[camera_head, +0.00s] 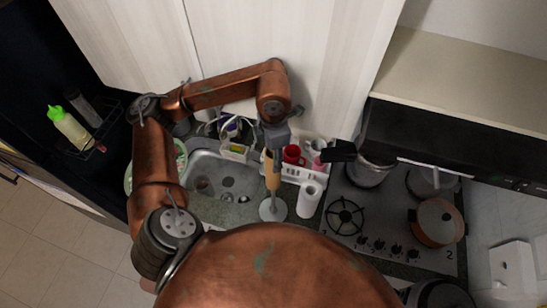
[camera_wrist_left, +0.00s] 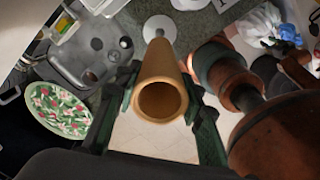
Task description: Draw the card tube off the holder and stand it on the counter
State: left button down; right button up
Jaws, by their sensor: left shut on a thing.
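My left gripper (camera_head: 272,158) comes down from above and is shut on the tube's upper part. In the left wrist view the tube (camera_wrist_left: 160,88) lies between the dark fingers of the left gripper (camera_wrist_left: 160,100), its open end toward the camera. The holder's pale disc (camera_wrist_left: 159,27) shows beyond its far end. I cannot tell how much of the holder is inside the tube. My right gripper is not in view.
A white paper roll (camera_head: 308,199) stands close to the right of the holder. A white rack with a red mug (camera_head: 292,154) is behind it. The sink (camera_head: 222,179) lies to the left, and the stove (camera_head: 385,214) with pots to the right.

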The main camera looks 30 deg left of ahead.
pick_arm(q)
jog(key=shift+r, duration=0.15)
dwell(0.3)
notch_tip(320, 180, up, 4)
jog(key=shift+f, duration=0.1)
dwell(0.6)
jog(key=shift+f, duration=0.1)
